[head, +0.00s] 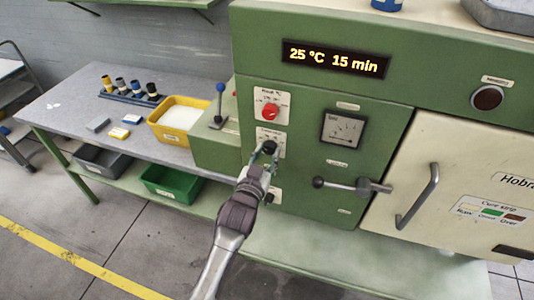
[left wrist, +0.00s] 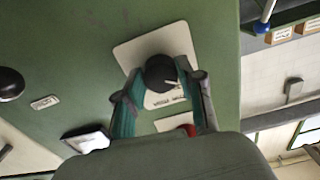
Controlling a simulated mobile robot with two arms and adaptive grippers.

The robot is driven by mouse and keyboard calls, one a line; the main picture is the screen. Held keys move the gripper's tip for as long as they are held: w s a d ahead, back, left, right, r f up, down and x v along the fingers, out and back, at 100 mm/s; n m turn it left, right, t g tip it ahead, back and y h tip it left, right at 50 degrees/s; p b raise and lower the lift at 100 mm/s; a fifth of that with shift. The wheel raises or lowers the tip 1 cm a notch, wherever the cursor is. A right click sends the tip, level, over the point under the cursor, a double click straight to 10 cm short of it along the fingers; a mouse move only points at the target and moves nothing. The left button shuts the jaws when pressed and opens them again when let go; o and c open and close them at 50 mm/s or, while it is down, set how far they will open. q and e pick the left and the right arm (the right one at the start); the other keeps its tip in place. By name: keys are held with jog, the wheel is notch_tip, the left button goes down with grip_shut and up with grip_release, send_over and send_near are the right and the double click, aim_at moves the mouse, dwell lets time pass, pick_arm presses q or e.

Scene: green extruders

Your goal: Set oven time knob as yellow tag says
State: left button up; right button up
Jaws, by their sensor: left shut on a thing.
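The black time knob (head: 269,147) sits on a pale plate on the green oven front, below the red heat knob (head: 270,111). My left gripper (head: 262,158) reaches it from below and is shut on it. In the left wrist view the knob (left wrist: 160,71) lies between the two fingers, and a pale pointer line shows on its face. The oven display (head: 335,59) reads 25 °C 15 min. I cannot make out a yellow tag with readable writing. My right gripper is not in view.
An oven lever (head: 345,185) with a black ball and the cream door with its handle (head: 418,196) are to the right. On the left, a grey bench (head: 62,103) holds a yellow bin (head: 179,133), several capped bottles and small blocks. A blue-topped lever (head: 219,105) stands near the knobs.

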pick_arm(q)
jog(key=m, duration=0.5)
jog(key=shift+m, duration=0.4)
jog(key=m+b, duration=0.1)
jog(key=m, duration=1)
jog(key=shift+a+m, duration=0.1)
jog(key=shift+m, duration=0.3)
jog(key=m, duration=0.5)
jog(key=shift+p, duration=0.35)
jog(key=shift+m, duration=0.4)
jog(key=o, duration=1.1)
jog(key=shift+r, duration=0.1)
jog(key=shift+o, duration=0.2)
jog(key=v, duration=1.2)
